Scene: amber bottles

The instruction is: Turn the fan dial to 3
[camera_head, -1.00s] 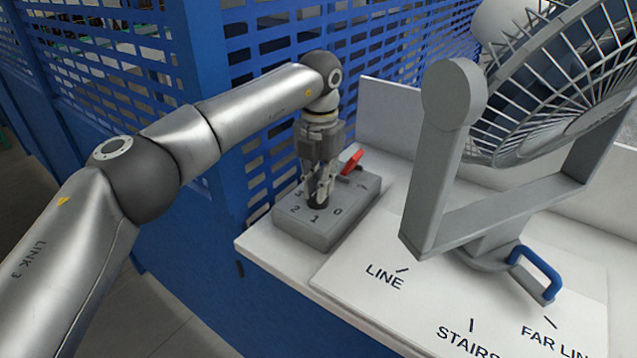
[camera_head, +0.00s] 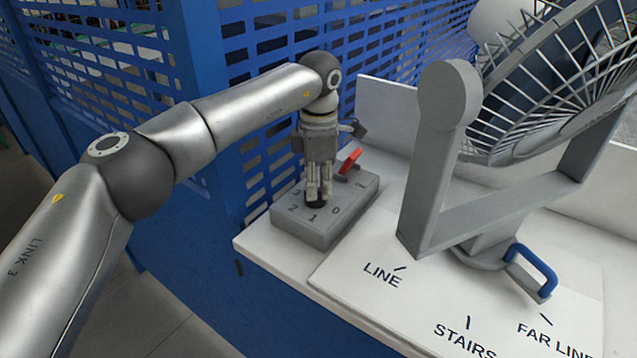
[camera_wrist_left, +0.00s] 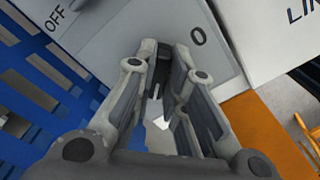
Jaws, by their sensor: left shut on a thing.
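The grey control box (camera_head: 318,232) sits on the white bench, with 0, 1, 2 and part of a 3 printed around a dark dial (camera_head: 316,204). My left gripper (camera_head: 318,193) points down over the box and is shut on the dial, which is mostly hidden by the fingers. In the left wrist view my left gripper (camera_wrist_left: 165,75) stands over the box top (camera_wrist_left: 110,45), with the 0 to the right of the fingers and OFF at upper left. I cannot tell which number the dial points to.
A blue mesh fence (camera_head: 275,50) rises behind the arm.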

